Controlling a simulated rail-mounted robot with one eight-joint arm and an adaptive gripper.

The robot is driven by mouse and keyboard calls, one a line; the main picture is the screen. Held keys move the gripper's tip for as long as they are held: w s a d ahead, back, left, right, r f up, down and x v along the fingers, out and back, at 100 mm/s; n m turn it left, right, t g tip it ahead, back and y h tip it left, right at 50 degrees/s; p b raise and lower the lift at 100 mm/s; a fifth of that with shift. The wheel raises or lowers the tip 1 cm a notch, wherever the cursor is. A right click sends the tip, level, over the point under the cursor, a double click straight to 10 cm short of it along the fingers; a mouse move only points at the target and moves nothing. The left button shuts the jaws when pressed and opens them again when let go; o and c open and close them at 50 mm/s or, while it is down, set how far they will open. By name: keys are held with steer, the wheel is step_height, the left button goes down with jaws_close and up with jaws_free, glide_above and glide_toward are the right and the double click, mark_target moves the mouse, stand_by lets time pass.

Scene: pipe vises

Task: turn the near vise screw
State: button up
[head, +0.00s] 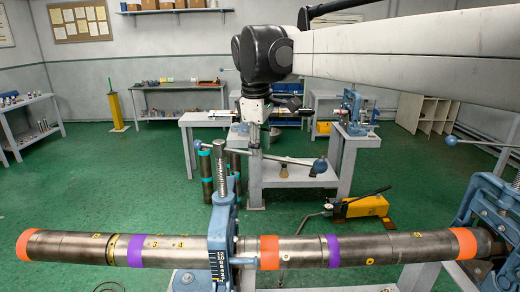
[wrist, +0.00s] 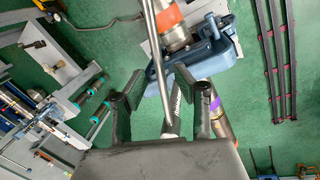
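The near vise (head: 220,232) is blue and clamps a long steel pipe with orange and purple bands. Its threaded screw (head: 224,158) stands upright on top. A thin handle bar (head: 285,158) crosses the screw's top, with a blue ball on its right end. My gripper (head: 254,142) points down just right of the screw, at the bar. In the wrist view my gripper (wrist: 157,85) has its two dark fingers spread apart, and the bar (wrist: 155,50) runs between them in the picture. I cannot tell whether either finger touches it. The vise (wrist: 205,50) lies beyond the fingertips.
The pipe (head: 300,250) spans the foreground. A second blue vise (head: 490,210) stands at the right, with its own bar above. A yellow pump (head: 362,206) sits on the green floor behind the pipe. A workbench (head: 290,175) stands behind my gripper.

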steer(key=shift+w+d+f, duration=0.1)
steer(key=shift+f, duration=0.45)
jaws_close()
